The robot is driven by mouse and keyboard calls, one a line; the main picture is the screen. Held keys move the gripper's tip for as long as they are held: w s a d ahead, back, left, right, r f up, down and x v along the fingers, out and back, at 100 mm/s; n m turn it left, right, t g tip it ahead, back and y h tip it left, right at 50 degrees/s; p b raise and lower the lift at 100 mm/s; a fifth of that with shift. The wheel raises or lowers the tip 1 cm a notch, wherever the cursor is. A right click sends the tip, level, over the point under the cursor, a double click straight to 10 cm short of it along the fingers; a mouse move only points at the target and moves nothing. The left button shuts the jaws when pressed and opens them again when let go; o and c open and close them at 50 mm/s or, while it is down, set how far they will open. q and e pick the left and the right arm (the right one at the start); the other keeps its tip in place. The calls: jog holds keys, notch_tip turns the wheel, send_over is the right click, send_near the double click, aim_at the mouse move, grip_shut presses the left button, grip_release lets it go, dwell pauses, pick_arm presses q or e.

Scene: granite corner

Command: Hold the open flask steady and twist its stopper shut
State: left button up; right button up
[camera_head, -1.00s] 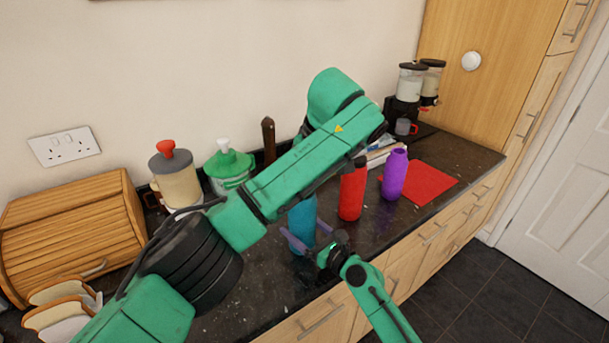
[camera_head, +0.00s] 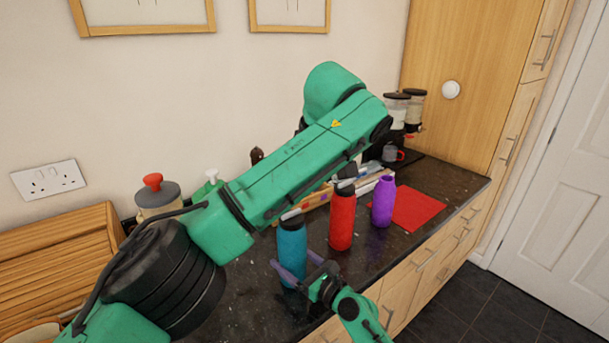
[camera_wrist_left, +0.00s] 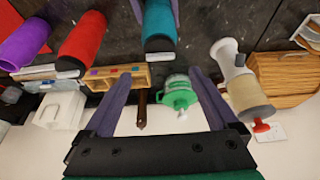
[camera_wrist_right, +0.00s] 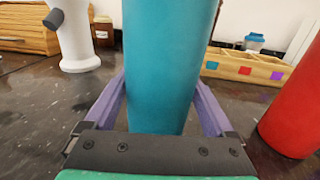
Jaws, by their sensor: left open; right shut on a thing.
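A teal flask (camera_head: 292,255) stands upright at the counter's front; it also shows in the left wrist view (camera_wrist_left: 159,20). Its top carries a black stopper (camera_wrist_left: 160,43) with a pale piece; how tightly it sits I cannot tell. My right gripper (camera_head: 297,270) is shut on the teal flask's body, one finger on each side, as the right wrist view shows. My left gripper (camera_wrist_left: 160,73) is open and empty, short of the stopper, with the stopper roughly between the finger lines. In the head view my left arm hides it.
A red flask (camera_head: 342,220) with a black top and a purple flask (camera_head: 383,205) without one stand to the right. A red mat (camera_head: 420,208) lies beyond. A wooden organiser (camera_wrist_left: 118,78), green-lidded jar (camera_wrist_left: 180,93) and bread box (camera_head: 60,250) stand near the wall.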

jog(key=shift+f, duration=0.1)
pick_arm(q)
jog(key=v, duration=0.5)
jog(key=shift+s+r, duration=0.15)
jog(key=shift+r, duration=0.05)
pick_arm(e)
jog(key=o, duration=1.5)
